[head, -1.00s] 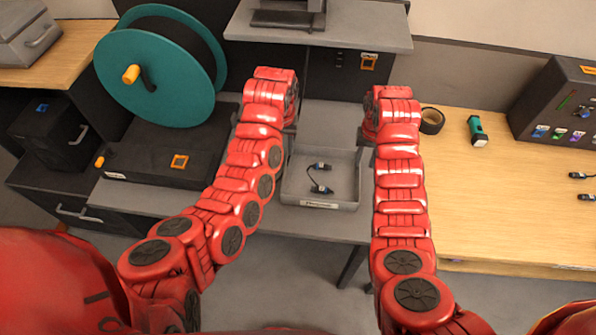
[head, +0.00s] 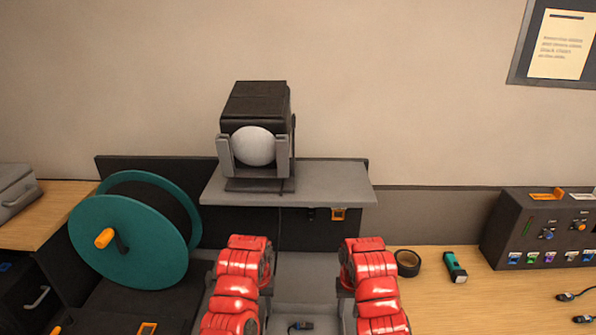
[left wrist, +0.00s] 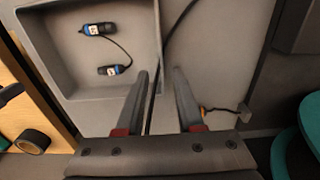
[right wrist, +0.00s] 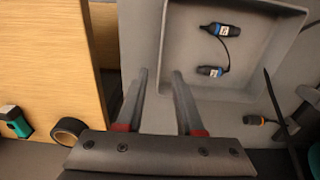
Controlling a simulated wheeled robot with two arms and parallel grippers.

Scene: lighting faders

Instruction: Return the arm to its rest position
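My left gripper (left wrist: 163,75) and right gripper (right wrist: 160,75) are both open and empty in their wrist views, with a clear gap between the fingers. In the head view both red arms come in from the bottom, side by side, and their fingertips are hidden. A shallow grey tray (left wrist: 72,50) lies below the grippers. It holds a short dark cable (right wrist: 222,55) with a plug at each end.
A teal cable reel (head: 130,235) stands to the left of the arms. A grey shelf (head: 330,183) with a black lamp (head: 256,105) is behind them. A tape roll (head: 408,262) and a teal torch (head: 455,267) lie on the wooden table (head: 440,310).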

